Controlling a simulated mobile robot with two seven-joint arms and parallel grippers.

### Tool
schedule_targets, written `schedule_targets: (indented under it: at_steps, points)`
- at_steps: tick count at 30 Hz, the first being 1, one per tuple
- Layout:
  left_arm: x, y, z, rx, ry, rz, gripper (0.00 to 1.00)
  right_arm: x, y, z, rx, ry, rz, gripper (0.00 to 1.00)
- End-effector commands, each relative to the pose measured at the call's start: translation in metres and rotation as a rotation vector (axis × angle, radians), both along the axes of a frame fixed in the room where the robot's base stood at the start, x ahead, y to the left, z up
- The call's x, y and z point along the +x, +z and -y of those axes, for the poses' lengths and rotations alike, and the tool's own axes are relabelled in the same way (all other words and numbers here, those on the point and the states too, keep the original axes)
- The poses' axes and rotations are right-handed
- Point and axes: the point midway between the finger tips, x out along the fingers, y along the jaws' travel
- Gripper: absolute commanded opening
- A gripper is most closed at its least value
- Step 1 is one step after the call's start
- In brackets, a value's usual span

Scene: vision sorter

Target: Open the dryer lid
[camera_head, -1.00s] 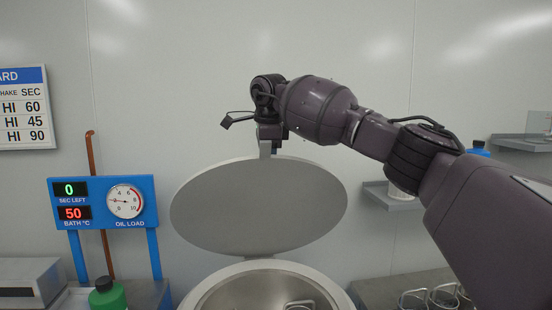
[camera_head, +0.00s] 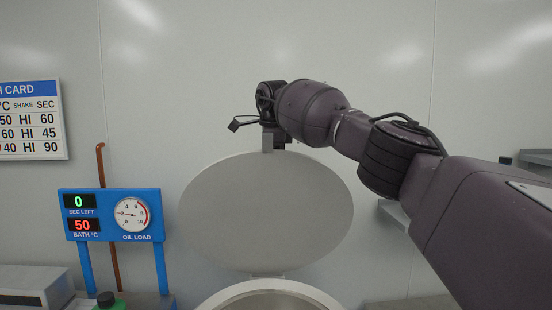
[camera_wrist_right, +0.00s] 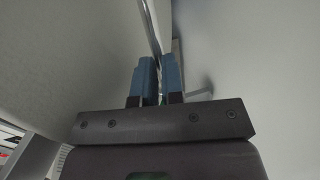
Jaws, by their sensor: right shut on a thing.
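The dryer lid (camera_head: 265,212) is a round grey disc, tilted up steeply on its hinge behind the dryer bowl (camera_head: 270,296), so the bowl's mouth is uncovered. A small tab, the lid handle (camera_head: 267,143), sticks up from the lid's top edge. My right gripper (camera_head: 273,140) is at that tab, with my arm reaching in from the right. In the right wrist view its two blue fingers (camera_wrist_right: 157,80) are closed together on the thin edge-on handle, with the lid as a grey surface beside them. My left gripper is not in view.
A wall shelf (camera_head: 394,214) is partly behind my arm. The wall is close behind the lid.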

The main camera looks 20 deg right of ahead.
Motion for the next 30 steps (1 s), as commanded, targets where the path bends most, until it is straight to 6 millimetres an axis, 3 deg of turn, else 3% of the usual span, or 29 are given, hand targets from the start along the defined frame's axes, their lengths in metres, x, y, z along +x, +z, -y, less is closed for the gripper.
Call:
schedule_targets:
  at_steps: [1, 12, 13, 19, 30]
  points:
    - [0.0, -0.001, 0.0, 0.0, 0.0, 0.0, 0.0, 0.001, -0.018, 0.0, -0.005, -0.002, -0.02, 0.0]
    - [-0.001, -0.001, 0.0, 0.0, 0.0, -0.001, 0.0, 0.001, -0.017, 0.0, -0.006, 0.001, -0.021, 0.0]
    - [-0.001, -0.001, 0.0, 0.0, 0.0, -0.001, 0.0, 0.001, -0.017, 0.0, -0.007, 0.001, -0.021, 0.1]
    - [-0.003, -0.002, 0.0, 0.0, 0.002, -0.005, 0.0, 0.001, -0.014, 0.0, -0.004, 0.0, -0.017, 0.38]
    - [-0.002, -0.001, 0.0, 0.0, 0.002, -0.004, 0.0, 0.0, -0.006, 0.001, -0.003, -0.001, -0.014, 0.38]
